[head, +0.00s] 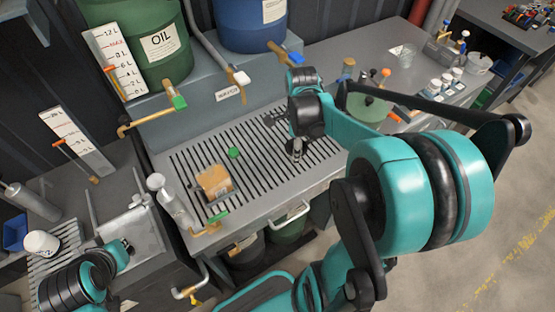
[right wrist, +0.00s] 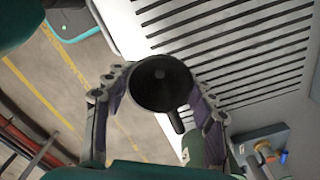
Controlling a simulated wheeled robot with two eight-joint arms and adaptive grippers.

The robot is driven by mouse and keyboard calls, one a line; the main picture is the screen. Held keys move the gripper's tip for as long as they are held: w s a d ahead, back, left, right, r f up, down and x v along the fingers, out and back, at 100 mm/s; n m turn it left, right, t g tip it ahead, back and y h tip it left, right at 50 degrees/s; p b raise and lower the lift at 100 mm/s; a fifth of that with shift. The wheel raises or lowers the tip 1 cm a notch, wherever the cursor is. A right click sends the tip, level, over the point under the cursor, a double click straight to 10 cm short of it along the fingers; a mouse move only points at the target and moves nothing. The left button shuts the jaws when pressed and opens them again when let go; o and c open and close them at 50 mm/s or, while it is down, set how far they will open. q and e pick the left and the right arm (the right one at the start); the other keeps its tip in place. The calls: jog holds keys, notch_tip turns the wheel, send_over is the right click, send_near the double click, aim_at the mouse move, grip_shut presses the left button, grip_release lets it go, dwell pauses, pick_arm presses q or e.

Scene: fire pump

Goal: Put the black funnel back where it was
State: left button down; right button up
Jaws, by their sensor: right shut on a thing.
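The black funnel (right wrist: 162,84) is in the right wrist view, with its round dark mouth toward the camera and a short handle sticking out below. My right gripper (right wrist: 154,90) is shut on it, one finger on each side. The funnel appears over the front edge of the slotted bench top (right wrist: 226,48).
A green oil drum (head: 150,40) and a blue drum (head: 250,24) stand on the raised shelf behind. A tan block (head: 214,182) sits on the slotted bench. Small white jars (head: 446,80) stand on the bench's right end. A white cup (head: 40,243) is at left.

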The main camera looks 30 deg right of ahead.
jog(key=w+a+f, duration=0.1)
jog(key=w, duration=0.1)
jog(key=w+f+b, duration=0.1)
jog(key=w, duration=0.1)
jog(key=w+a+f+b, duration=0.1)
jog(key=w+f, duration=0.1)
jog(key=shift+a, duration=0.35)
jog(key=shift+f+b, duration=0.8)
jog(key=shift+f, duration=1.2)
jog(key=shift+f, duration=0.15)
jog(key=o, duration=1.2)
jog(key=shift+c, duration=0.2)
